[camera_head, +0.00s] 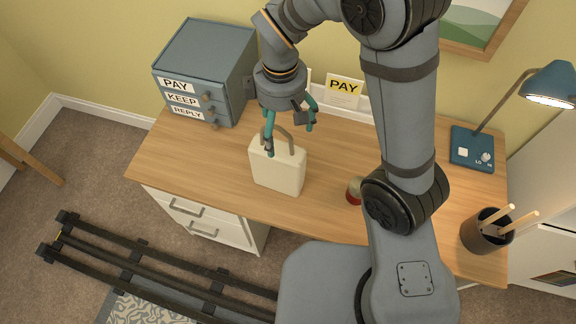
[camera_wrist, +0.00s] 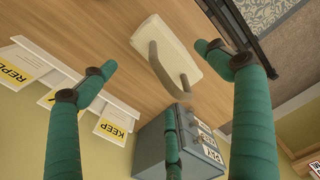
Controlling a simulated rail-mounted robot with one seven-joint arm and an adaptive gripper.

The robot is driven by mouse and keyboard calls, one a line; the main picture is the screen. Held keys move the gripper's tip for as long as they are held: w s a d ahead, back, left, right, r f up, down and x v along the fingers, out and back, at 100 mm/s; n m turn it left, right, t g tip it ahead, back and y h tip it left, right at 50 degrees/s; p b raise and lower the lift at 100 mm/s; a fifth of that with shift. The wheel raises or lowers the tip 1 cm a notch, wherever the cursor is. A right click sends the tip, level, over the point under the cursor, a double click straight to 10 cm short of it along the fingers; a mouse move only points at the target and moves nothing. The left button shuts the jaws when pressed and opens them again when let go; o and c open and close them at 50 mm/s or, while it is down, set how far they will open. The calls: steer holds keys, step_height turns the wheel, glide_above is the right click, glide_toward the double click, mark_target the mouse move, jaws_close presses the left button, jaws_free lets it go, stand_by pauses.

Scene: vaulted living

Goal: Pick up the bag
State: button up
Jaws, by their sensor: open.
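The bag (camera_head: 276,168) is cream with a grey-brown looped handle and stands upright on the wooden desk (camera_head: 215,172). My gripper (camera_head: 289,136) is above and just behind the bag, near its handle, with its teal fingers spread and nothing between them. In the wrist view the bag (camera_wrist: 166,54) lies beyond the fingers, its handle (camera_wrist: 172,70) curving toward the camera. There my gripper (camera_wrist: 155,62) is open, with fingertips apart on either side of the bag. I cannot tell whether any finger touches the handle.
A blue-grey drawer box (camera_head: 205,70) with PAY, KEEP and REPLY labels stands at the desk's back left. A yellow PAY card (camera_head: 344,92) stands at the wall. A red-rimmed object (camera_head: 354,191), partly hidden by my arm, a pencil cup (camera_head: 487,232) and a lamp (camera_head: 472,148) are to the right.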

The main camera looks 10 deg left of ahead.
mark_target(279, 145)
steer(key=f, duration=0.2)
steer(key=shift+w+a+f, duration=0.1)
steer(key=shift+a+f, duration=0.15)
steer(key=shift+f, duration=0.1)
steer(key=shift+d+f, duration=0.1)
steer(key=shift+f, duration=0.4)
steer(key=f, duration=0.3)
steer(key=f+p, duration=0.1)
steer(key=shift+a+f, duration=0.3)
steer(key=c, duration=0.4)
steer(key=c, duration=1.6)
